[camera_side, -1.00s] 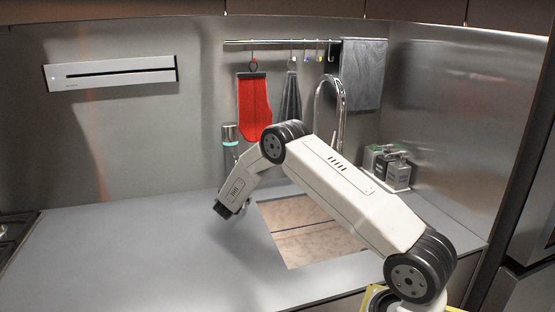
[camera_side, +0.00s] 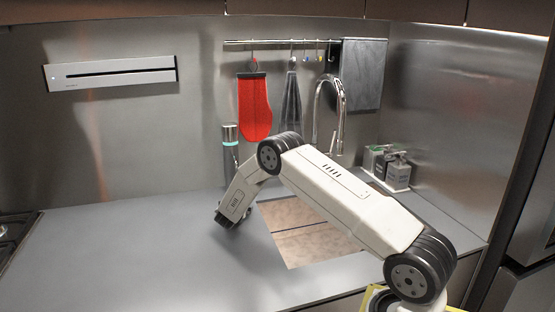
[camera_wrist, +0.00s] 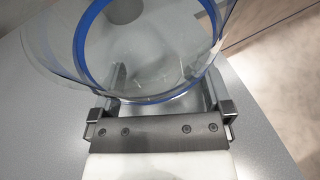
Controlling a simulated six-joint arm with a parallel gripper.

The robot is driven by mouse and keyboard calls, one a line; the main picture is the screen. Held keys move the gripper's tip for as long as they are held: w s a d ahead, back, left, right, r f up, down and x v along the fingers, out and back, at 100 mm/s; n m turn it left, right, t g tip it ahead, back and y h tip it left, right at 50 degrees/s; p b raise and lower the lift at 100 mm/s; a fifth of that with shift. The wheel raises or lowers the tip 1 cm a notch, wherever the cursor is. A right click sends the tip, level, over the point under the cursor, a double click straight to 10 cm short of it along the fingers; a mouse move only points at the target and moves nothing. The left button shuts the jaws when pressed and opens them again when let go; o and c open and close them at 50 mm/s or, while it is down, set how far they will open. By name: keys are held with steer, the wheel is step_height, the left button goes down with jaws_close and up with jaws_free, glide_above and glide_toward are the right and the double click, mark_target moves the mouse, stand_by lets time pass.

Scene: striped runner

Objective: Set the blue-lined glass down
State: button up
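The blue-lined glass (camera_wrist: 152,50) is clear with blue bands and fills the upper middle of the wrist view. My gripper (camera_wrist: 160,100) has a finger on each side of it and is shut on it. In the side view my gripper (camera_side: 232,219) points down, low over the grey counter, left of the striped runner. The glass cannot be made out in the side view. Whether its base touches the counter cannot be told.
The brown striped runner (camera_side: 296,214) lies right of my gripper. A tap (camera_side: 343,110) and a tray of dispensers (camera_side: 392,168) are farther right. The grey counter (camera_side: 130,250) at left is clear.

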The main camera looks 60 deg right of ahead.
steer(key=shift+r, duration=0.15)
steer(key=shift+a+r, duration=0.1)
steer(key=shift+a, duration=0.05)
steer(key=v, duration=1.1)
steer(key=shift+s+a, duration=0.2)
steer(key=shift+a, duration=0.05)
stand_by(0.3)
steer(key=shift+s+a+r+m, duration=0.15)
steer(key=shift+s+m, duration=0.15)
steer(key=shift+s, duration=0.05)
steer(key=s+a+m+g+y, duration=0.1)
steer(key=s+a+m+y, duration=0.1)
steer(key=s+m, duration=0.1)
steer(key=s+a+r+m+g+y, duration=0.1)
steer(key=s+a+m+g, duration=0.1)
steer(key=s, duration=0.3)
steer(key=s+a+r+m+g+y, duration=0.1)
steer(key=s+a+m+y, duration=0.1)
steer(key=s+a+m, duration=0.2)
steer(key=shift+s+a+y, duration=0.1)
steer(key=shift+a+y, duration=0.05)
steer(key=shift+y, duration=0.15)
steer(key=s+a+r+m+t+y, duration=0.1)
steer(key=s+a+r+m+y, duration=0.2)
steer(key=s+a+m+y, duration=0.3)
steer(key=shift+s+a+r+m+y, duration=0.25)
steer(key=shift+s+a+m+y, duration=0.15)
steer(key=shift+s+a+m, duration=2.4)
